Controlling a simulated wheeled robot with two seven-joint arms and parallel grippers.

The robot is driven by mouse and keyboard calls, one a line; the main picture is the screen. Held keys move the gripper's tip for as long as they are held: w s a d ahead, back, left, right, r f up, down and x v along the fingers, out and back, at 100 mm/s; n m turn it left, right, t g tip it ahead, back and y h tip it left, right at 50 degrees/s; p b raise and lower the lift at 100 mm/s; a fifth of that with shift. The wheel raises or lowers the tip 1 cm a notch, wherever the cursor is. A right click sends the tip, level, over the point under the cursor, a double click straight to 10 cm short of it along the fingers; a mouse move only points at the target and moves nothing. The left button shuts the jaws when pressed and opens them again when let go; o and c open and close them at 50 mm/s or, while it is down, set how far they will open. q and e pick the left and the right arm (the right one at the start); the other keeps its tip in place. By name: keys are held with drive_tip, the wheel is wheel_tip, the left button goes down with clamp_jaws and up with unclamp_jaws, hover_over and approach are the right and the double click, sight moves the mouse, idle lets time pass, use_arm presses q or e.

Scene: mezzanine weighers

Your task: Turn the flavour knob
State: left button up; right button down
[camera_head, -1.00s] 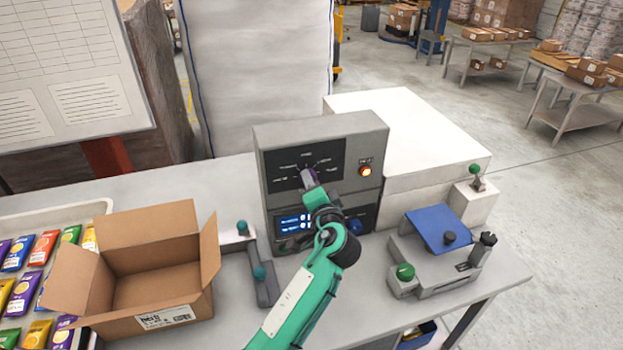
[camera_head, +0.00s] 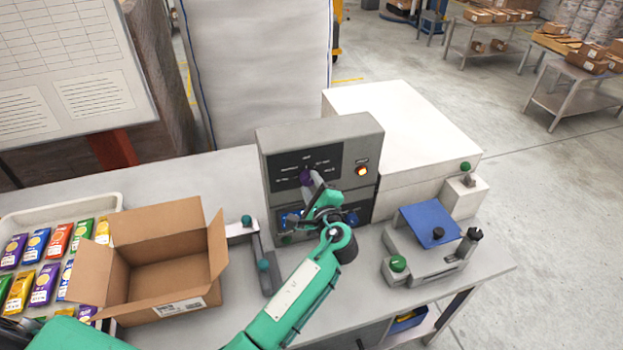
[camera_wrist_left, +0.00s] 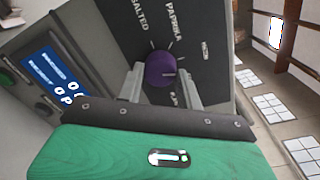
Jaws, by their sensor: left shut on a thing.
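The flavour knob (camera_wrist_left: 160,70) is a purple round knob on a dark panel with printed flavour words around it. It also shows in the head view (camera_head: 306,177), on the front of the grey control box (camera_head: 340,130). My left gripper (camera_wrist_left: 163,85) is at the panel with one finger on each side of the knob, shut on it. In the wrist view the words PAPRIKA and SALTED are readable; other labels are partly hidden by the fingers. In the head view my wrist hides part of the blue display (camera_wrist_left: 52,78) below. My right gripper is not in view.
An open cardboard box (camera_head: 165,275) and a tray (camera_head: 112,204) of coloured packets stand at left. A small grey device with teal knobs (camera_head: 263,265) is left of my arm. A blue-topped device (camera_head: 428,224) stands right. An orange lit button (camera_head: 362,171) is near the knob.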

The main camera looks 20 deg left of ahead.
use_arm(q)
drive_tip(key=m+p, duration=0.1)
drive_tip(key=m, duration=0.2)
drive_tip(key=shift+r+p, duration=0.15)
drive_tip(key=shift+p, duration=0.25)
drive_tip(key=shift+m+p, duration=0.35)
drive_tip(key=shift+m, duration=0.55)
drive_tip(key=o, duration=1)
drive_tip(key=shift+f, duration=0.2)
drive_tip(key=shift+d, duration=0.1)
